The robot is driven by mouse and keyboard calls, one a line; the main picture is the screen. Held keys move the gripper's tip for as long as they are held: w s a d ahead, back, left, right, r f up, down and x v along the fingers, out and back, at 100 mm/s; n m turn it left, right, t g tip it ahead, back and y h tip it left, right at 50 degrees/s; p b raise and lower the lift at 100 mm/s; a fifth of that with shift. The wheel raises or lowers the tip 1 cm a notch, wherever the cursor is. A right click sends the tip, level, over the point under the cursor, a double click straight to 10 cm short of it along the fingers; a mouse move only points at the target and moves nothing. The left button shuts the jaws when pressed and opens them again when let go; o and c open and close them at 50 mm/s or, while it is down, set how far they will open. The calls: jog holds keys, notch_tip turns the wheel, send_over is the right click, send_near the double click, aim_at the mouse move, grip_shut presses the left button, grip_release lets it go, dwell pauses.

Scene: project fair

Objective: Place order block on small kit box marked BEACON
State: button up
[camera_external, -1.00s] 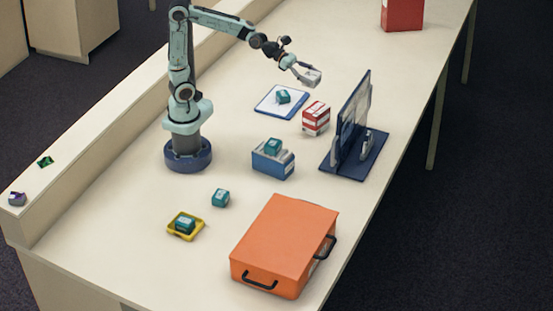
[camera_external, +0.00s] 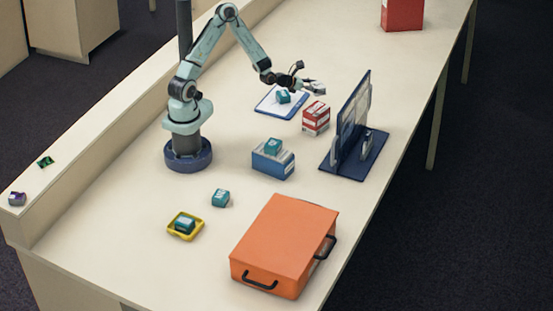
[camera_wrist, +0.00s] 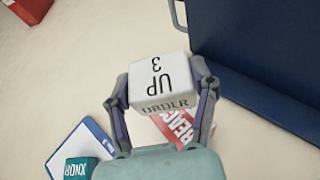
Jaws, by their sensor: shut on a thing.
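A white block with "UP 3" on its top and "ORDER" on its side (camera_wrist: 160,75) is between the fingers of my gripper (camera_wrist: 160,88) in the wrist view. My gripper is shut on this order block. In the external view my gripper (camera_external: 312,88) holds it in the air just above and behind the red and white small box (camera_external: 316,119). In the wrist view this box (camera_wrist: 178,126) shows a label starting "BEAC", partly hidden by the block and a finger. The block is apart from the box in the external view.
A dark blue display stand (camera_external: 345,152) rises right of the red box. A white pad with blue edge (camera_external: 270,104) bears a teal block (camera_external: 283,97) to its left. A blue box (camera_external: 272,166) with a teal block on it stands in front. An orange case (camera_external: 285,240) lies nearer.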

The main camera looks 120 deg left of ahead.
aim_at(315, 110)
jog(key=shift+f, duration=3.15)
jog(key=o, duration=1.2)
jog(key=shift+f, duration=0.15)
jog(key=shift+c, duration=0.2)
